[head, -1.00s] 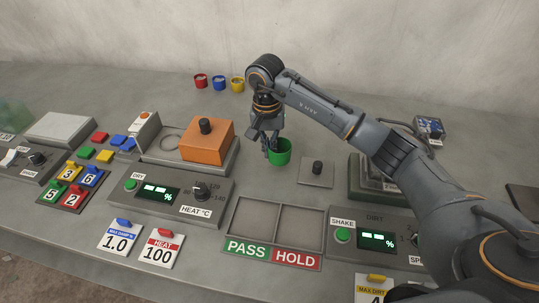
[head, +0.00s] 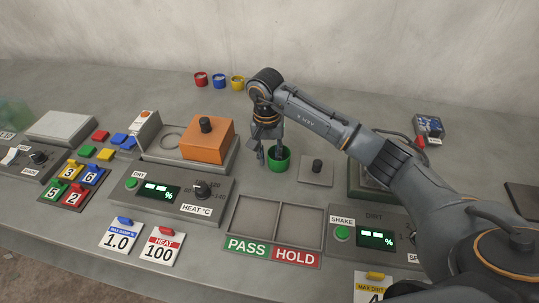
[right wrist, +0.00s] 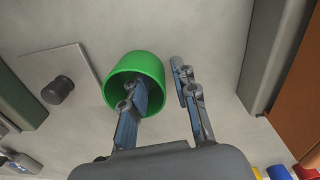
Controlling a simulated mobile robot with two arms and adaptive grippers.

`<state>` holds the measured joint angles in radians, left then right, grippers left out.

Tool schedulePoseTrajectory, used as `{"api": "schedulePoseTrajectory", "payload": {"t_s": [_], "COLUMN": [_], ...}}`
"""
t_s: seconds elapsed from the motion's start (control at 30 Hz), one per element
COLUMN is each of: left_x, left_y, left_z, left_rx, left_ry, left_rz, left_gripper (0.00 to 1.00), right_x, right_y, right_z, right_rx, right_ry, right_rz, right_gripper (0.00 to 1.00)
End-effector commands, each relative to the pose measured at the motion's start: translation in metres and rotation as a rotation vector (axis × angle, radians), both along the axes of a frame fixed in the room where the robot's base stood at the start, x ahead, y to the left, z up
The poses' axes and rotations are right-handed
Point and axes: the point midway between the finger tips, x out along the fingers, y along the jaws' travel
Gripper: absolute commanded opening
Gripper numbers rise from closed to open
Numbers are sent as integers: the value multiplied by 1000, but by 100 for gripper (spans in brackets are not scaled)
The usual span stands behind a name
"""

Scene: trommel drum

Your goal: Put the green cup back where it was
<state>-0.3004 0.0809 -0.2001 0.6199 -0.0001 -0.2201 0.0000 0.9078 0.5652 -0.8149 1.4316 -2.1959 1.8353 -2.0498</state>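The green cup (head: 279,160) stands upright on the grey table, between the orange block and a small grey plate with a black knob. My right gripper (head: 271,155) is over it, pointing down, with its fingers apart. In the right wrist view, one finger of the gripper (right wrist: 157,88) reaches into the mouth of the green cup (right wrist: 150,66). The other finger is outside the cup wall, with a visible gap to it. The cup's far wall and base are partly hidden. My left gripper is not in view.
Red (head: 201,80), blue (head: 219,82) and yellow (head: 237,82) cups stand in a row at the back. The orange block (head: 207,140) is on a heater unit to the left. The knobbed plate (head: 316,170) is close right. The PASS/HOLD tray (head: 275,225) lies in front.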

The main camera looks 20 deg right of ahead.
Motion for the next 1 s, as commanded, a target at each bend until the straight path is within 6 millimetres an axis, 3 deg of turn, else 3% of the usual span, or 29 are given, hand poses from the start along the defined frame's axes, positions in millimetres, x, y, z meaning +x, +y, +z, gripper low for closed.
{"api": "schedulePoseTrajectory", "payload": {"t_s": [0.27, 0.7, 1.0], "left_x": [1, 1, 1], "left_y": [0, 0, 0], "left_z": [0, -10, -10], "left_rx": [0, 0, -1], "left_ry": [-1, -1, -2], "left_rz": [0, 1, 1], "left_gripper": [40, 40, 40], "right_x": [2, 3, 3], "right_y": [0, 3, 4], "right_z": [19, 108, 123], "right_rx": [0, 0, 0], "right_ry": [-4, -2, 1], "right_rz": [0, 0, -1], "right_gripper": [28, 28, 28]}}
